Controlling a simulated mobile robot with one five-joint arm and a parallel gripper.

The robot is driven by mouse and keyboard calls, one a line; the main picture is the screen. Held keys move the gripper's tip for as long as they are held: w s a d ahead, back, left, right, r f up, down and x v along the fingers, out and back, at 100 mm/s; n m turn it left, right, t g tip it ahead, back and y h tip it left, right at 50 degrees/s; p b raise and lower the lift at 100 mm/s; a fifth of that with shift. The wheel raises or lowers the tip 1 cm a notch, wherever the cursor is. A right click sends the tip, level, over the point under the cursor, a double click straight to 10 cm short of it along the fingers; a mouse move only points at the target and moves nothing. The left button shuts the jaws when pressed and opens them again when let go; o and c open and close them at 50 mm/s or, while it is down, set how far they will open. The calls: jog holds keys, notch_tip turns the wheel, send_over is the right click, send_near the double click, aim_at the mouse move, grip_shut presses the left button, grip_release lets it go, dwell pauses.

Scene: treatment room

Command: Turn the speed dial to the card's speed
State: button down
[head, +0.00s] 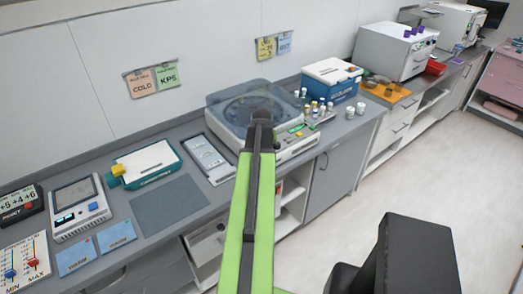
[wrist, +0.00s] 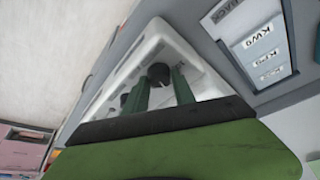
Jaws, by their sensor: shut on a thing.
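The centrifuge (head: 223,98) with a clear round lid stands on the counter; my arm crosses in front of it and hides part of its front panel. In the wrist view its white front (wrist: 204,78) is close and tilted. A dark round dial (wrist: 158,72) sits on that front. My gripper (wrist: 161,84) has its two green fingers at the dial, shut on it; the dial's marking cannot be read. Small cards hang on the wall, a yellow card (head: 266,47) and a blue card (head: 286,43) above the centrifuge; their writing is too small to read.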

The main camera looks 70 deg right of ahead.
jog(key=shift+s+a, duration=0.1)
jog(key=shift+s, duration=0.1)
jog(key=c, duration=1.1)
grip_release()
jog(key=shift+w, duration=0.1)
jog(key=shift+o, duration=0.2)
jog(key=p+v, duration=1.6)
jog(key=v, duration=0.1)
jog(key=shift+r, duration=0.15)
jog(key=shift+w, duration=0.1)
